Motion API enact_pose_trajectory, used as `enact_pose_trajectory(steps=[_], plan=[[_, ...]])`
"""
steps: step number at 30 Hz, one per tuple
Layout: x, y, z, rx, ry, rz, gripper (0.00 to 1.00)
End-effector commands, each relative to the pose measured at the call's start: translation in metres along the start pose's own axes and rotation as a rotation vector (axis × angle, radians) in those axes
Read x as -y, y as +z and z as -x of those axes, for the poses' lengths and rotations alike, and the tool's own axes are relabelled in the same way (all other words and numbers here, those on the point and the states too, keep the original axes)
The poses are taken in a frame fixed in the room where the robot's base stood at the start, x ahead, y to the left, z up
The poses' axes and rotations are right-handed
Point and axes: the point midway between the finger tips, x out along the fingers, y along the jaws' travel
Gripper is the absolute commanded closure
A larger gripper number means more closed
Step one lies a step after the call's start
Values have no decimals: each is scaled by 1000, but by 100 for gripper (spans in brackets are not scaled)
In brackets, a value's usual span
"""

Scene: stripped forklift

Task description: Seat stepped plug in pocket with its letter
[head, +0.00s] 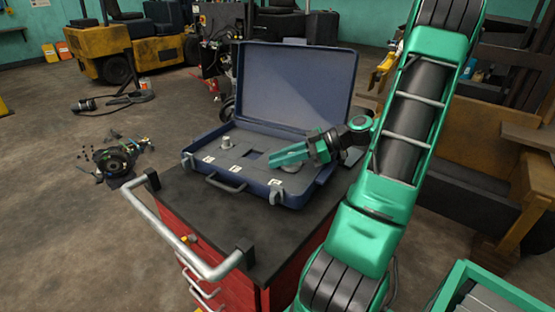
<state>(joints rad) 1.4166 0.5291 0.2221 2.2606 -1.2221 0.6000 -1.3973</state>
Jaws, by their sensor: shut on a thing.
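A blue case (238,178) stands open on the cart, its lid raised at the back. A grey panel in its base has a dark square pocket (252,154) near the middle. Small white letter labels lie along the front; the letters are too small to read. A pale grey stepped plug (227,143) stands at the panel's left. My gripper (277,158) reaches in from the right, low over the right half of the panel. It is shut on a pale plug (291,167), which shows partly beneath the green fingers. The plug's lower end and the surface under it are mostly hidden.
The red cart (237,291) has a dark top (215,208), bare in front of the case, and a metal handle rail (183,238) at the left. The raised lid (294,85) stands behind my gripper. Loose parts (114,160) lie on the floor at left.

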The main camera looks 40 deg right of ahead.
Motion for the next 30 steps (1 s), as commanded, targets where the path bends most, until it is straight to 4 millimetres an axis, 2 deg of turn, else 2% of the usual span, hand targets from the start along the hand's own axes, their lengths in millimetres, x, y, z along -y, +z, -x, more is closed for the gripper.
enact_pose_trajectory(steps=[30], plan=[[0,10,-4,1,0,1,100]])
